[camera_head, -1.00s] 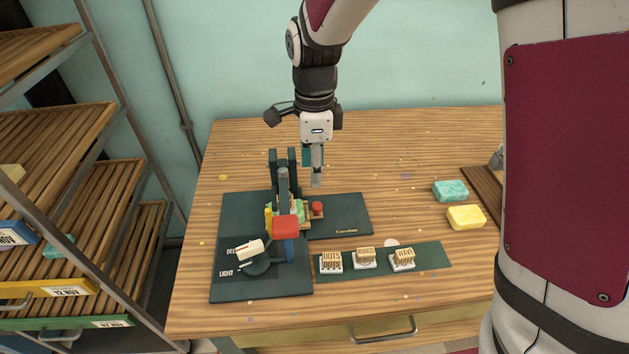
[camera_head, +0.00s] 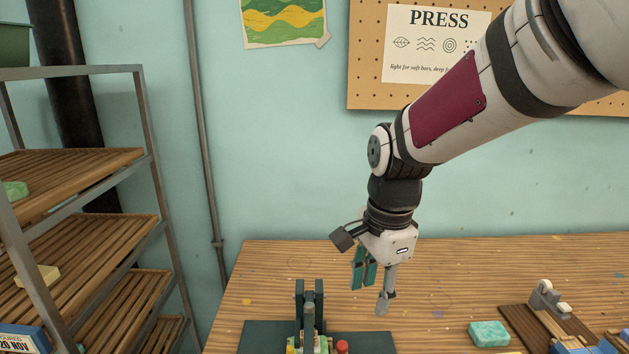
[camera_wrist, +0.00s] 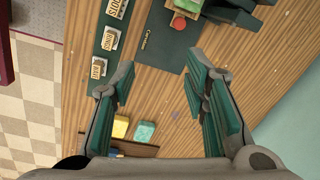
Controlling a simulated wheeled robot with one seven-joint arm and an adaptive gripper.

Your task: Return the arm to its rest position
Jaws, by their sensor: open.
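My gripper (camera_head: 375,285) hangs from my raised arm above the wooden table (camera_head: 450,265), pointing down. In the wrist view my gripper (camera_wrist: 160,85) has its two green-padded fingers wide apart with nothing between them. The dark green press (camera_head: 309,310) stands on its green base (camera_head: 365,343) to the left of and below the gripper, apart from it. Its lower part is cut off by the bottom edge of the head view.
A teal soap bar (camera_head: 489,333) lies right of the press; it shows with a yellow bar (camera_wrist: 120,126) in the wrist view. Stamps (camera_wrist: 110,39) stand on a green strip. A slatted rack (camera_head: 80,250) is at the left. A pegboard (camera_head: 365,60) hangs behind my arm.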

